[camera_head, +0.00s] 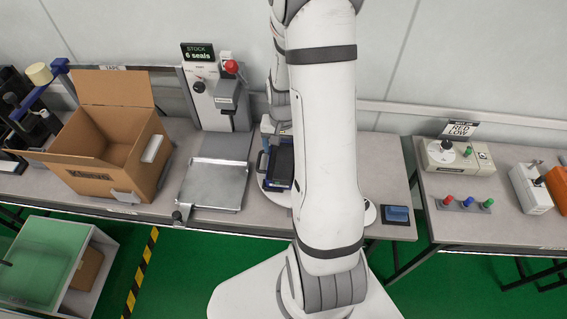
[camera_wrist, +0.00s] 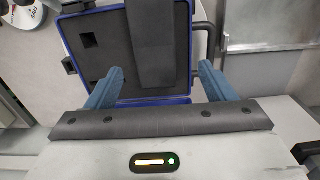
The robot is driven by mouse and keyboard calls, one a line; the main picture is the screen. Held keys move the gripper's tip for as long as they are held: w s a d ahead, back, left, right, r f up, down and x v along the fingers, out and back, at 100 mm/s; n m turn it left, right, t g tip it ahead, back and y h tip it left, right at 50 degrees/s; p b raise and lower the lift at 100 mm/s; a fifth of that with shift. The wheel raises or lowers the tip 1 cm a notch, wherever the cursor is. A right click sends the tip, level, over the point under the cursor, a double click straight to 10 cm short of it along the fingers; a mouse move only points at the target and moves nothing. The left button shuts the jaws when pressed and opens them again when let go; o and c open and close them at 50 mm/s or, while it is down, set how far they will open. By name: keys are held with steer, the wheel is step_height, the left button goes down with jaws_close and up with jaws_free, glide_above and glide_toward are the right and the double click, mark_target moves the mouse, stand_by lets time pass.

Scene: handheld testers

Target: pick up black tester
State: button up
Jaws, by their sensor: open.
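In the wrist view, a long dark grey-black block (camera_wrist: 155,45), which looks like the black tester, lies over the dark foam of an open blue-edged case (camera_wrist: 187,99). Its upper end runs out of the picture. My gripper (camera_wrist: 161,70) is open, with one blue finger on each side of the block and visible gaps between. I cannot tell how far the fingertips are above the foam. In the head view, the case (camera_head: 268,181) sits on the bench left of my arm, partly covered by it.
A metal tray (camera_head: 215,185) and a press-like stand (camera_head: 215,99) are left of the case, with an open cardboard box (camera_head: 95,185) farther left. White (camera_head: 530,188) and orange (camera_head: 559,187) devices are on the right bench.

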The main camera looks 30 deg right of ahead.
mark_target(285, 160)
steer(key=shift+s+d+f+p, duration=0.15)
steer(key=shift+f+p, duration=0.2)
steer(key=shift+f, duration=0.9)
steer(key=shift+s+f+p, duration=0.1)
steer(key=shift+f+p, duration=0.2)
steer(key=shift+f, duration=0.9)
steer(key=shift+c, duration=0.3)
steer(key=c, duration=1.2)
steer(key=shift+r, duration=0.1)
